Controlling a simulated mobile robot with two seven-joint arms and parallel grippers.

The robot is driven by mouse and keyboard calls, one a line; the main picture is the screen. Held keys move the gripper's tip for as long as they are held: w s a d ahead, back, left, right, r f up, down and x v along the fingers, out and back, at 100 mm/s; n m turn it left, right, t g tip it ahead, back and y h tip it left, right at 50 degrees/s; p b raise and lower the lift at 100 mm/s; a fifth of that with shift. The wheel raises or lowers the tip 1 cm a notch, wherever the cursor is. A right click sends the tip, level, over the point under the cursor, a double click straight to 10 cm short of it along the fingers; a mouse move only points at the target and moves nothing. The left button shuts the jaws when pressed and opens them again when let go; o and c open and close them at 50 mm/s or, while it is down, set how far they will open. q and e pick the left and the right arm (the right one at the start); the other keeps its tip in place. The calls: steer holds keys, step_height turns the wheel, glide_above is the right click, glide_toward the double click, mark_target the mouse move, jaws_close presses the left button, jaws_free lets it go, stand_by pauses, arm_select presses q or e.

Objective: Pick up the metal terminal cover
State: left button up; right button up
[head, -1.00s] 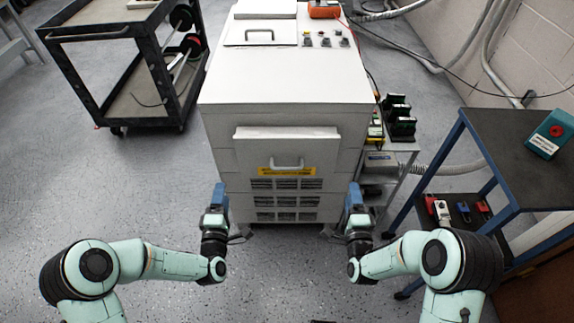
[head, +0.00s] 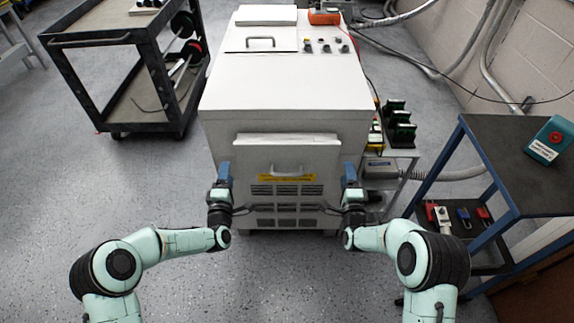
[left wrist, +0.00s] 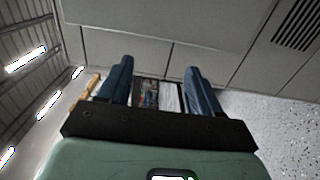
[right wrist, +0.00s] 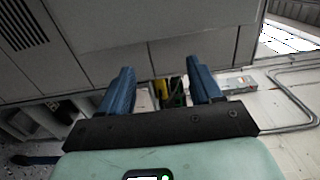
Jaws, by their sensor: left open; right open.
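A pale grey metal cover (head: 258,152) with a bar handle (head: 286,172) and a yellow label sits on the front face of the white cabinet (head: 285,95). My left gripper (head: 224,172) is open and empty by the cover's left side. My right gripper (head: 349,174) is open and empty by its right side. In the left wrist view my left fingers (left wrist: 156,75) are apart with nothing between them touching. In the right wrist view my right fingers (right wrist: 160,75) are likewise apart. I cannot tell how close either gripper is to the cover's edges.
A second handled lid (head: 240,38) and knobs are on the cabinet top. A black cart (head: 95,38) stands at the left. A blue-framed table (head: 505,140) with a teal box (head: 550,140) stands at the right, near a small shelf (head: 395,155).

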arm_select(q)
steer(key=shift+w+d, duration=0.25)
steer(key=shift+w, duration=0.4)
steer(key=shift+w+d, duration=0.25)
steer(key=shift+w, duration=0.45)
steer(key=shift+w+d, duration=0.25)
steer(key=shift+w, duration=0.4)
arm_select(e)
steer(key=shift+w+a, duration=0.25)
steer(key=shift+w, duration=0.4)
steer(key=shift+w+a, duration=0.25)
steer(key=shift+w, duration=0.45)
steer(key=shift+w+a, duration=0.25)
steer(key=shift+w, duration=0.4)
